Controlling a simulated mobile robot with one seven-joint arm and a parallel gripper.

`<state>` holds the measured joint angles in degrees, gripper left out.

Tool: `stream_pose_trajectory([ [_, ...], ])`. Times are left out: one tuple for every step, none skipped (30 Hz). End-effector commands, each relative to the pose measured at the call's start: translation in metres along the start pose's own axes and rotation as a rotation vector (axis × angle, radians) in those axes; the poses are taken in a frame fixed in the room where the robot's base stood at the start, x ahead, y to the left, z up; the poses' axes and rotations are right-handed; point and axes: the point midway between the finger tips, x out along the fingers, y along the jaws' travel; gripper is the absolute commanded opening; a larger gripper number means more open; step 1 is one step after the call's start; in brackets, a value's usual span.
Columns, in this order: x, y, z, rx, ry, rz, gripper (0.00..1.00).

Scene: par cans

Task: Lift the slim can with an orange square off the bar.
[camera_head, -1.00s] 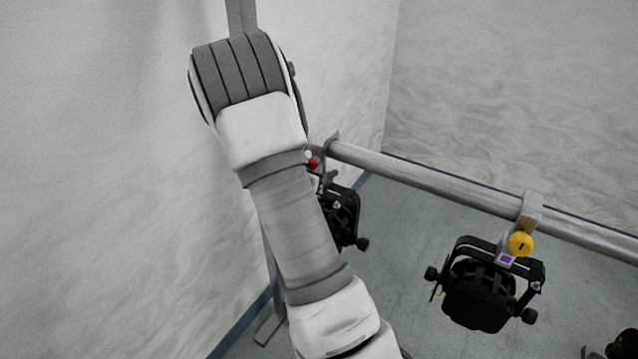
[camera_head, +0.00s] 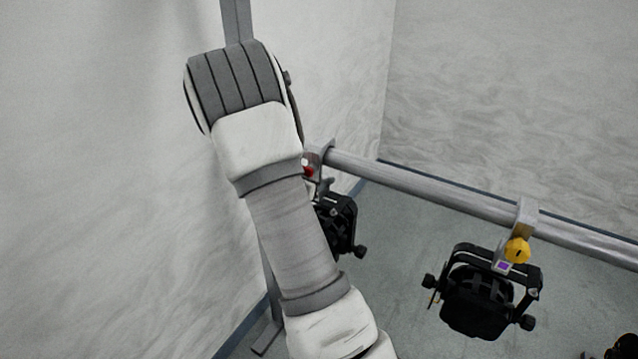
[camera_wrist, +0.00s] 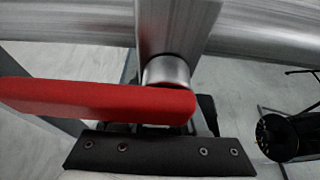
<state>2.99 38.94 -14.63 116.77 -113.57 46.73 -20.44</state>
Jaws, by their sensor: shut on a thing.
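A black can (camera_head: 338,222) hangs under the left end of the metal bar (camera_head: 420,188), partly behind my arm. No orange square shows on its visible part. Its grey clamp (camera_head: 319,155) is on the bar, with a red part (camera_head: 308,171) beside my wrist. In the wrist view the clamp (camera_wrist: 175,28) is close, with a silver round post (camera_wrist: 167,72) and a long red lever (camera_wrist: 100,101). My gripper (camera_wrist: 160,152) shows there as a dark bolted plate against the lever's near side. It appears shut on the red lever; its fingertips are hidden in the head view.
A second black can (camera_head: 480,295) with a purple square (camera_head: 502,266) and yellow knob (camera_head: 516,250) hangs to the right. Part of another dark can (camera_head: 622,347) shows at the lower right corner. A pale wall (camera_head: 110,180) stands close on the left.

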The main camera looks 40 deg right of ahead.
Motion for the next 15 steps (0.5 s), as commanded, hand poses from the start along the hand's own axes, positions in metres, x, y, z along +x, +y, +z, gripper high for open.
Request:
stream_pose_trajectory([
  [-0.001, 0.001, 0.009, 0.006, -0.011, 0.001, 0.0],
  [-0.002, 0.001, 0.011, 0.007, -0.012, 0.001, 0.0],
  [-0.004, 0.001, 0.014, 0.007, -0.011, 0.001, 0.0],
  [-0.004, 0.001, 0.015, 0.007, -0.011, 0.0, 0.0],
  [-0.005, 0.001, 0.018, 0.007, -0.011, 0.0, 0.0],
  [-0.007, 0.001, 0.022, 0.008, -0.012, 0.0, 0.0],
  [-0.008, 0.001, 0.024, 0.008, -0.012, 0.0, 0.0],
  [-0.009, 0.001, 0.027, 0.008, -0.013, 0.0, 0.0],
  [-0.01, 0.001, 0.03, 0.007, -0.013, 0.0, 0.0],
  [-0.011, 0.001, 0.033, 0.007, -0.013, 0.0, 0.0],
  [-0.012, 0.001, 0.036, 0.008, -0.012, 0.0, 0.0],
  [-0.015, 0.001, 0.037, 0.007, -0.011, 0.0, 0.0],
  [-0.018, 0.001, 0.033, 0.005, -0.01, 0.001, 0.0],
  [-0.022, 0.002, 0.031, 0.004, -0.009, 0.002, 0.0],
  [-0.026, 0.002, 0.029, 0.003, -0.008, 0.003, 0.0],
])
